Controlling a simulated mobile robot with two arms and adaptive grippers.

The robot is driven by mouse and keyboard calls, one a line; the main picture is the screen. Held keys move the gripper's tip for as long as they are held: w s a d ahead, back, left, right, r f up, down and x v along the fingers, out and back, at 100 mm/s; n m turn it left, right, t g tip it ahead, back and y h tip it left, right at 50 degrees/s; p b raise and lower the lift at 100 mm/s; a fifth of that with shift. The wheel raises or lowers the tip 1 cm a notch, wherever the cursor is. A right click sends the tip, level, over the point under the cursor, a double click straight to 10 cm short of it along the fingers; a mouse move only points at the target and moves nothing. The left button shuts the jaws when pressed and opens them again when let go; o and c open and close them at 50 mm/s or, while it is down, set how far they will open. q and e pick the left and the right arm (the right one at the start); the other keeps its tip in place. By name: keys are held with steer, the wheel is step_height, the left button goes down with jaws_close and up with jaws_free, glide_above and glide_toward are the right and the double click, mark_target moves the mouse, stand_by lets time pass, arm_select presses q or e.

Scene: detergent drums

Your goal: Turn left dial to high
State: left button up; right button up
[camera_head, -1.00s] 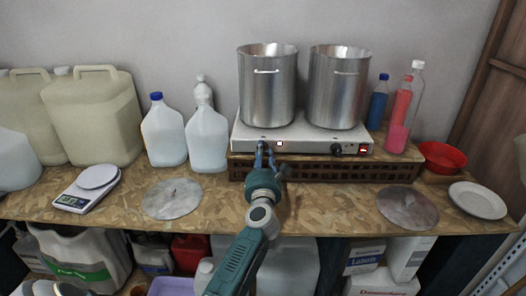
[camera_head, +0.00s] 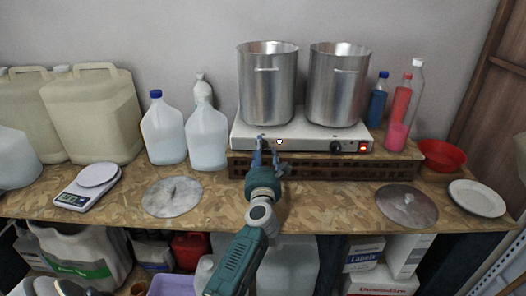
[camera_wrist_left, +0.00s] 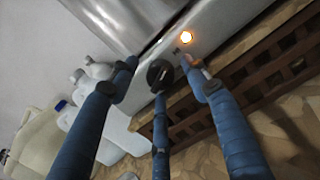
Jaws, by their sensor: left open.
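The double hot plate (camera_head: 310,137) is a white and steel unit with controls on its front face. Its left dial (camera_wrist_left: 160,75) is a dark round knob in the left wrist view; in the head view my fingers mostly hide it. My left gripper (camera_head: 265,147) is at the front face by this dial. In the left wrist view its blue fingers (camera_wrist_left: 160,82) are spread, on either side of the knob and below it. I cannot tell whether they touch it, nor which setting it points to. My right gripper is not in view.
Two steel pots (camera_head: 267,85) (camera_head: 338,87) stand on the hot plate. The right dial (camera_head: 336,146) and a red switch (camera_head: 363,147) are further right. An orange light (camera_wrist_left: 186,37) glows near the left dial. The plate rests on a brown slatted crate (camera_head: 330,171).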

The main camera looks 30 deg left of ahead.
arm_select(q)
steer(key=r+v, duration=0.1)
steer(key=v, duration=1)
steer(key=shift+s+d+f, duration=0.2)
steer(key=shift+s+f, duration=0.1)
steer(key=shift+f, duration=0.15)
